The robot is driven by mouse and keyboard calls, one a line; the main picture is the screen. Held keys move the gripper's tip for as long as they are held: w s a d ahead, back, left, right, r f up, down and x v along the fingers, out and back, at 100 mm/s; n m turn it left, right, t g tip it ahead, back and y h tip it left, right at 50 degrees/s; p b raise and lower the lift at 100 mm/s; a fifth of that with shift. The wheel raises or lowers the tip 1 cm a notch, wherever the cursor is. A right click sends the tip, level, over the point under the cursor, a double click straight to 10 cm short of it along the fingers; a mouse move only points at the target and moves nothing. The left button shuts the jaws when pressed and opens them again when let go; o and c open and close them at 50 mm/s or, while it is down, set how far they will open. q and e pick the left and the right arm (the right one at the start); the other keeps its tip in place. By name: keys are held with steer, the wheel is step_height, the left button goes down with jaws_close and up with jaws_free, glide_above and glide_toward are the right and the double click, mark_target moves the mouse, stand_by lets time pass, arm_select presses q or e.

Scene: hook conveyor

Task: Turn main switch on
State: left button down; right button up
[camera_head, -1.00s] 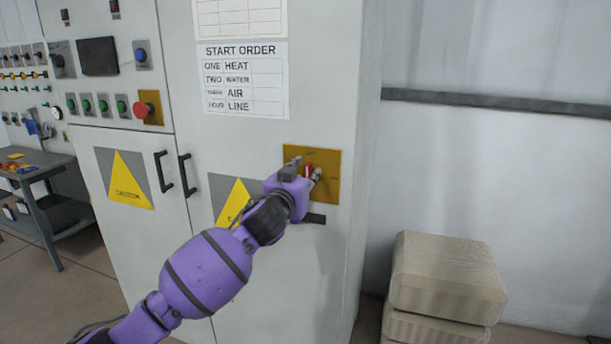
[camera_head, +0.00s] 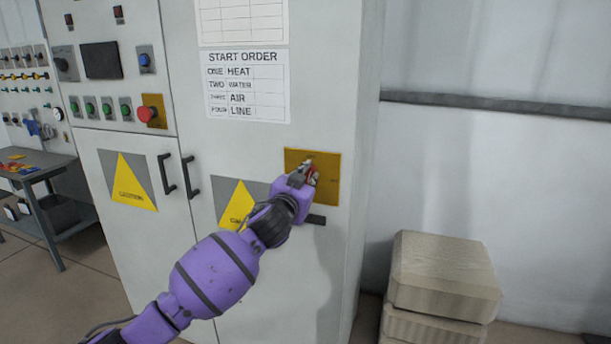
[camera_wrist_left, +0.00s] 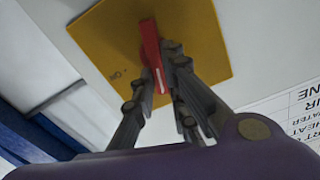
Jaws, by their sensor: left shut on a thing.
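The main switch is a red handle on a yellow-brown plate (camera_head: 328,192) on the grey cabinet's front. In the left wrist view the red handle (camera_wrist_left: 150,45) stands out from the plate (camera_wrist_left: 200,35), with the word "ON" printed on the plate beside it. My left gripper (camera_head: 307,174) is shut on the red handle, with its fingers on both sides of it. The gripper and wrist hide most of the handle in the head view. My right gripper is not in view.
The cabinet (camera_head: 240,145) carries a start order sheet (camera_head: 245,86), caution signs and black door handles (camera_head: 191,178). Stacked beige boxes (camera_head: 445,275) stand on the floor to the right. A grey workbench (camera_head: 45,165) is at the far left.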

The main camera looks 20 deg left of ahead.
arm_select(q)
steer(key=m, duration=0.1)
steer(key=m+p, duration=0.1)
steer(key=m, duration=0.1)
steer(key=shift+d+r+m, duration=0.1)
steer(key=shift+d+m, duration=0.2)
steer(key=shift+d+f+m+p, duration=0.1)
steer(key=shift+f+m+p, duration=0.2)
steer(key=shift+m, duration=1.55)
steer(key=shift+d+f+m+p, duration=0.15)
steer(key=shift+f+m, duration=0.25)
steer(key=shift+m, duration=1.4)
steer(key=shift+d+f+m+p, duration=0.1)
steer(key=shift+f+m+p, duration=0.2)
steer(key=shift+m, duration=1.55)
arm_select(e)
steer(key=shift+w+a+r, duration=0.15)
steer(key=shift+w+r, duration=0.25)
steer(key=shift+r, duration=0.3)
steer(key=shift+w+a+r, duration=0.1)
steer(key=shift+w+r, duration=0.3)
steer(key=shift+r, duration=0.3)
arm_select(q)
steer(key=shift+f, duration=0.1)
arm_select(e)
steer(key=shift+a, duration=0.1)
arm_select(q)
steer(key=c, duration=1.8)
jaws_free()
steer(key=shift+o, duration=0.2)
